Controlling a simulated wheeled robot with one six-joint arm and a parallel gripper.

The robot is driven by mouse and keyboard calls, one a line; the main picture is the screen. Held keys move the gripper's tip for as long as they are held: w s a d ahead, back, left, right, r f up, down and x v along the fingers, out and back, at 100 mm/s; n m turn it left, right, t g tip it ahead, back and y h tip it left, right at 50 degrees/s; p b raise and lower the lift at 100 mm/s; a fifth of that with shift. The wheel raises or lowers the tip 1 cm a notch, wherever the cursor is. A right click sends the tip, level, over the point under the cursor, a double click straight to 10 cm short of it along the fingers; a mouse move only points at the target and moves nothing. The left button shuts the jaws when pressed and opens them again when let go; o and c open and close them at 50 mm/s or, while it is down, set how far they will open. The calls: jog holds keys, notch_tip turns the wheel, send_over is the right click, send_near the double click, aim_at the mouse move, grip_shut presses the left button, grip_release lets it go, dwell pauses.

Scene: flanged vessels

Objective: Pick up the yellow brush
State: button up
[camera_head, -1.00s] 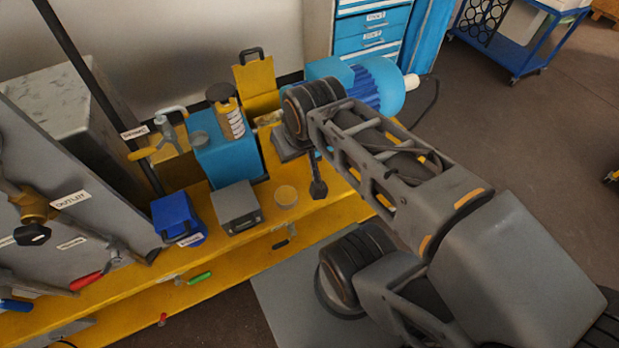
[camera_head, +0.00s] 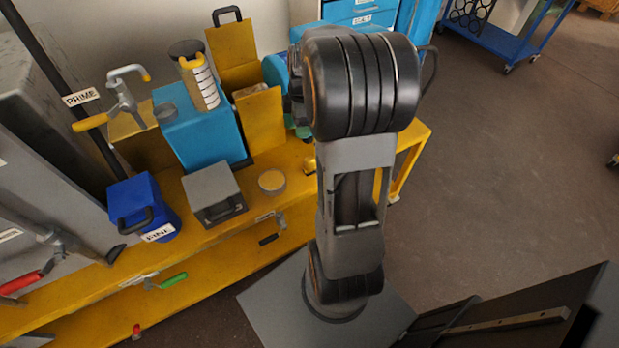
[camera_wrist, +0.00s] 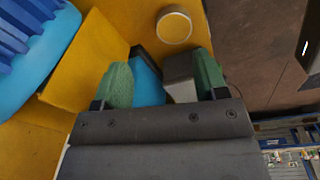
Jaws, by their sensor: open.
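I cannot clearly make out a yellow brush in either view. A small yellow piece (camera_head: 310,165) shows beside my arm at the bench's right part, too small to identify. My gripper (camera_wrist: 163,78) shows in the wrist view with two green fingertips spread apart and nothing held between them. Beyond the gap are a blue surface and a grey box (camera_wrist: 181,66). A round tin with a pale yellow top (camera_wrist: 174,26) lies above the fingers in that view; it also stands on the bench in the head view (camera_head: 272,180). In the head view my arm mostly hides the gripper.
Grey panels stand left.

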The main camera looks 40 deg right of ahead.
aim_at(310, 159)
jog(key=d+f+n+b, duration=0.1)
jog(key=f, duration=0.4)
jog(key=d+f+n+b, duration=0.1)
jog(key=d+f, duration=0.1)
jog(key=f, duration=0.3)
jog(key=d+f+n+b, duration=0.1)
jog(key=f, duration=0.4)
jog(key=shift+w+d+f+g+y, duration=0.15)
jog(key=shift+w+f+g+y, duration=0.15)
jog(key=shift+w+f+y, duration=0.1)
jog(key=shift+s+a+f, duration=0.1)
jog(key=shift+a+f, duration=0.1)
jog(key=shift+f, duration=1.35)
jog(key=shift+s+a+f, duration=0.1)
jog(key=shift+a+f, duration=0.05)
jog(key=shift+f, duration=1.35)
jog(key=shift+c, duration=0.3)
jog(key=c, duration=1)
jog(key=shift+o, duration=0.2)
jog(key=shift+r, duration=0.1)
